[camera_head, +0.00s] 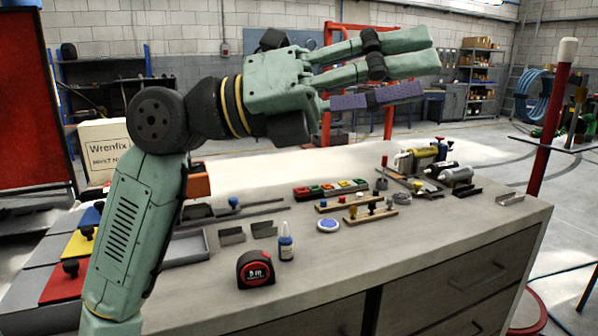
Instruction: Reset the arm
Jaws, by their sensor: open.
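My green arm rises at the left of the head view and bends at a dark elbow joint. My gripper (428,62) is at the upper middle, pointing right, high above the workbench (420,262). Its green fingers are open, and nothing shows between them. A purple bar (350,102) with a dark middle shows just under the fingers; I cannot tell whether it is part of my gripper. My forearm and gripper hide part of the room behind.
On the bench stand a tape measure (255,270), a blue-capped bottle (286,242), small metal brackets (232,236), coloured bins (330,189), wooden peg strips (370,216) and cylinders (456,175). A red post (550,140) stands right. The bench's front right is clear.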

